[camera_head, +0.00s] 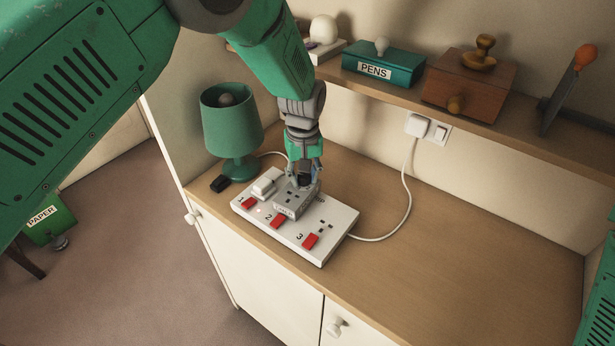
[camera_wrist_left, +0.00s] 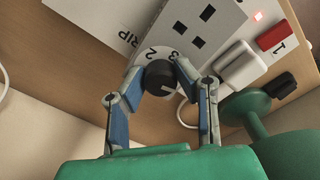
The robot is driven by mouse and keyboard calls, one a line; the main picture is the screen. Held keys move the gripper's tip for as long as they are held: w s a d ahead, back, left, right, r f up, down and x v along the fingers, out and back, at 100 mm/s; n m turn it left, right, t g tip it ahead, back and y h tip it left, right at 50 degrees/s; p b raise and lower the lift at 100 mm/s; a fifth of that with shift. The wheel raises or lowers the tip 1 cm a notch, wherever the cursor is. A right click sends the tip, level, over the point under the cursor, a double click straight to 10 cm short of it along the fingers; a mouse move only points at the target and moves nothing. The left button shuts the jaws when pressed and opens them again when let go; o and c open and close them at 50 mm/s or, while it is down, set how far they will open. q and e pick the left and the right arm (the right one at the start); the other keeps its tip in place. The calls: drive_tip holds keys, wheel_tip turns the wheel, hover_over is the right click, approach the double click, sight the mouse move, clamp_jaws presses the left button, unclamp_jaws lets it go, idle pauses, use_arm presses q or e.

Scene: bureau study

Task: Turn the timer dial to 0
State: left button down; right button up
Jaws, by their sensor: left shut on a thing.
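The timer (camera_head: 287,205) is a grey box with its own socket, sitting on the middle of a white power strip (camera_head: 320,251). Its black round dial (camera_wrist_left: 160,76) shows in the left wrist view, with a white pointer mark toward the lower right. The digits 2 and 3 show on the pale ring around it; the 0 is not visible. My left gripper (camera_wrist_left: 162,72) is shut on the dial, its fingertips on either side; in the head view it comes down from above (camera_head: 305,176). My right gripper is not in view.
A white plug (camera_head: 265,187) sits at position 1, beside a green lamp (camera_head: 232,135). Red switches (camera_head: 310,241) line the strip's front. A white cable (camera_head: 408,190) runs to the wall socket. A shelf above holds a PENS box (camera_head: 383,68) and wooden box (camera_head: 468,88). The right desktop is clear.

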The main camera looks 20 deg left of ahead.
use_arm(q)
drive_tip(key=shift+a+n, duration=0.15)
drive_tip(key=shift+n, duration=0.75)
drive_tip(key=n, duration=0.2)
drive_tip(key=d+n, duration=0.1)
drive_tip(key=n, duration=0.1)
drive_tip(key=shift+s+d+n, duration=0.1)
drive_tip(key=shift+n, duration=0.2)
drive_tip(key=n, duration=0.1)
drive_tip(key=a+n, duration=0.1)
drive_tip(key=n, duration=0.1)
drive_tip(key=shift+n, duration=0.3)
drive_tip(key=shift+d, duration=0.1)
drive_tip(key=shift+d+n, duration=0.25)
drive_tip(key=shift+n, duration=0.05)
drive_tip(key=shift+a, duration=0.1)
drive_tip(key=c, duration=1.2)
unclamp_jaws()
drive_tip(key=shift+r, duration=0.1)
